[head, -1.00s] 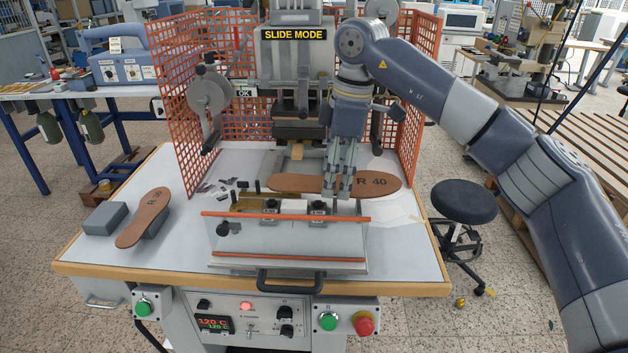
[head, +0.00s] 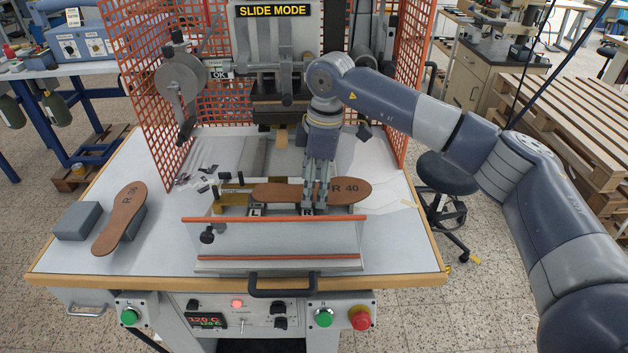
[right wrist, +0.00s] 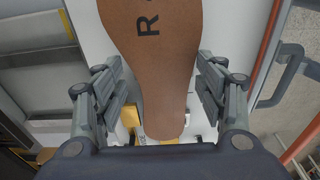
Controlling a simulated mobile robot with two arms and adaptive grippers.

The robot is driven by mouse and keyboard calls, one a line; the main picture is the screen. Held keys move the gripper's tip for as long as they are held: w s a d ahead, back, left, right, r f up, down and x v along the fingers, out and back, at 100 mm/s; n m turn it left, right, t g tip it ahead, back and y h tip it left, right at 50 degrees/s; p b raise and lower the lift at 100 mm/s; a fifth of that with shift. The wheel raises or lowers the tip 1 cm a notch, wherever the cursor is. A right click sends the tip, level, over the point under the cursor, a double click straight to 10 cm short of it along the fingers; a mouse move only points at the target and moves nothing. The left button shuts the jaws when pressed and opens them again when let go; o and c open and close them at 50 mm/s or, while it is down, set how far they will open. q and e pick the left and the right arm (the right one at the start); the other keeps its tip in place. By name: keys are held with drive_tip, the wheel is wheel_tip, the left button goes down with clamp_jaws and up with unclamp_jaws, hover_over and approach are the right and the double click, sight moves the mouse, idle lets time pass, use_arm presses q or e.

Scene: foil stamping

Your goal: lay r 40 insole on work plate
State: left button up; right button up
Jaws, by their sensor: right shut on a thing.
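The brown R 40 insole (head: 352,189) lies flat, label up, across the slide fixture of the press. My right gripper (head: 314,206) comes from above and is shut on its middle. In the right wrist view the fingers (right wrist: 160,82) stand at both edges of the insole (right wrist: 160,45). Below it are an L block (head: 256,211) and an R block (head: 307,211), partly covered. The work plate is largely hidden under the insole, and I cannot tell whether the two touch. My left gripper is not in view.
An orange mesh guard (head: 150,90) flanks the press. A clear-fronted slide with an orange bar (head: 275,218) and a dark handle (head: 283,285) is in front.

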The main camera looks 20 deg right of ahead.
drive_tip(key=shift+d+f, duration=0.1)
drive_tip(key=shift+f, duration=0.45)
drive_tip(key=o, duration=1.1)
drive_tip(key=shift+r, duration=0.7)
use_arm(q)
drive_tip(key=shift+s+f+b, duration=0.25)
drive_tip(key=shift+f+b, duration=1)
drive_tip(key=shift+b, duration=0.15)
use_arm(e)
wheel_tip(320, 180, up, 11)
drive_tip(key=d, duration=0.1)
drive_tip(key=shift+s+d, duration=0.15)
drive_tip(key=shift+s, duration=0.1)
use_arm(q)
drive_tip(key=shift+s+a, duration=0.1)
